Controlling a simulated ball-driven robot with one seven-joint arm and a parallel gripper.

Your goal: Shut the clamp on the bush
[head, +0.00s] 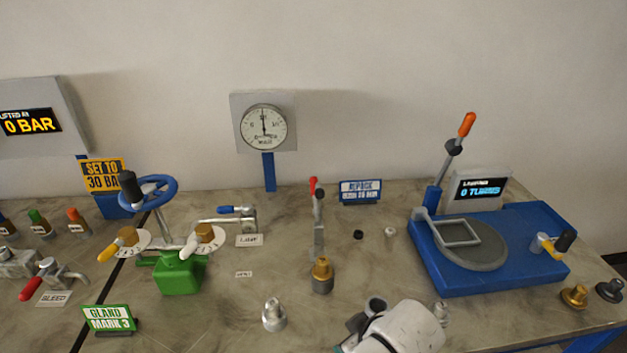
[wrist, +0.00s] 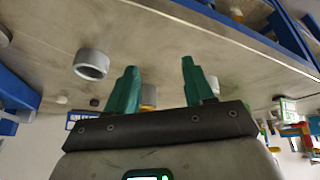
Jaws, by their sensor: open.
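A toggle clamp (head: 319,215) with a red handle tip stands upright at the middle of the bench. In front of it is a brass piece on a grey round base (head: 322,284), perhaps the bush; I cannot tell for sure. A brass part (wrist: 148,97) shows between my fingers in the wrist view, partly hidden. My gripper (wrist: 156,80) is open, with two green fingers apart and nothing held. In the head view my pale wrist is at the bottom, right of the brass piece, and the fingers are mostly hidden.
A hollow grey ring (wrist: 90,64) is beside my fingers in the wrist view. A blue lapping station (head: 480,280) with an upright orange-tipped lever stands at the right. A silver fitting (head: 274,315) is at the front. A green valve body (head: 180,275) with handwheel stands left.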

